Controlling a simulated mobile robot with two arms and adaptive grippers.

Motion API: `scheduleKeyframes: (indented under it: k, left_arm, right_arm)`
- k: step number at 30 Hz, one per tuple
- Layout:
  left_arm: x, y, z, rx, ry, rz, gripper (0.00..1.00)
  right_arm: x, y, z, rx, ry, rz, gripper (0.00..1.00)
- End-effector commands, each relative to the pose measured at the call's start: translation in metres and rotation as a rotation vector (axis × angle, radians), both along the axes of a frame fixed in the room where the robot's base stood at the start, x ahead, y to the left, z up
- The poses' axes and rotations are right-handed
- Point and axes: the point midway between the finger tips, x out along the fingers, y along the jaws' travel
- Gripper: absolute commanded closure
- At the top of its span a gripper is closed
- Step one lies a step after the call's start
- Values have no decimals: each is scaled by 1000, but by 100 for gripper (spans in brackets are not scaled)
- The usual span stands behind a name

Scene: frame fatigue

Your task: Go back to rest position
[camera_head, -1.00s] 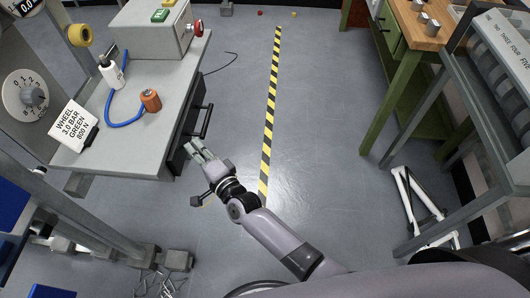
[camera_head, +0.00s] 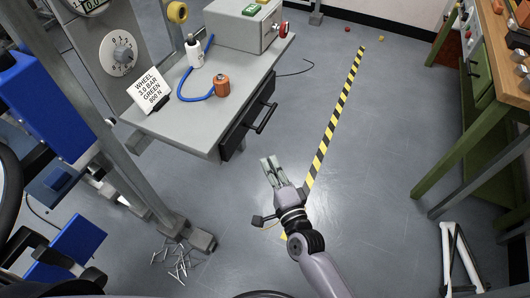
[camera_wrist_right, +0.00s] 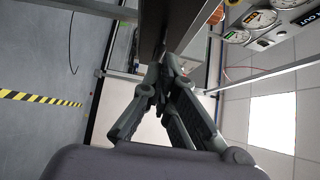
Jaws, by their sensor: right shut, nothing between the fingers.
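My right gripper (camera_head: 268,161) is below the grey workbench's (camera_head: 190,120) front edge in the head view. It points toward the dark drawer (camera_head: 236,136) with the black bar handle (camera_head: 267,118), and a gap of floor shows between fingertips and handle. Its fingers are together with nothing between them. In the right wrist view the gripper's fingers (camera_wrist_right: 163,72) meet in front of a dark panel; whether they touch it I cannot tell. My left gripper is not in view.
A yellow-black floor stripe (camera_head: 335,115) runs just right of the gripper. A green wooden-topped bench (camera_head: 470,140) and a white frame (camera_head: 460,255) stand at right. A metal post base (camera_head: 200,240) and scattered metal pieces (camera_head: 178,262) lie at lower left. Floor between is free.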

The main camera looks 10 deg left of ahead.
Motion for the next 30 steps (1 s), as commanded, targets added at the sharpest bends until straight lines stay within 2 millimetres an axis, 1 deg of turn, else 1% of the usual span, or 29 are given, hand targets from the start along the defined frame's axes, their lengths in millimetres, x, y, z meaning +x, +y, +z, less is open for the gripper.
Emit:
scheduleKeyframes:
  k: [1,5,13,15,17,20,21,23,24,26,27,29,30]
  left_arm:
    - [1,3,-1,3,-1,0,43]
    - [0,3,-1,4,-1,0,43]
    - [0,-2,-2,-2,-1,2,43]
    - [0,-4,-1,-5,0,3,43]
    - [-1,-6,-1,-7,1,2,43]
    - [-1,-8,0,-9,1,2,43]
    - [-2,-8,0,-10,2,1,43]
    - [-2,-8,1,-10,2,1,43]
    - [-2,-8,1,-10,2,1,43]
    - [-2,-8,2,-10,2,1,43]
    - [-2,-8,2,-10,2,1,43]
    - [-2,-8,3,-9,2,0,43]
    - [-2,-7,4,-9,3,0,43]
  right_arm:
    - [-8,-4,-1,-1,2,0,100]
    - [-19,-10,-1,0,1,0,100]
    - [-24,-12,0,-1,0,0,100]
    - [-24,-14,-8,-24,8,0,100]
    - [-25,-17,-24,-73,21,1,100]
    - [-32,-29,-73,-227,65,12,100]
    - [-38,-36,-99,-308,89,21,100]
    - [-49,-50,-141,-441,128,44,100]
    - [-59,-60,-169,-530,157,66,100]
    - [-76,-77,-209,-659,200,103,100]
    - [-89,-89,-234,-741,229,133,100]
    - [-112,-107,-270,-858,276,185,100]
    - [-129,-120,-292,-932,307,222,100]
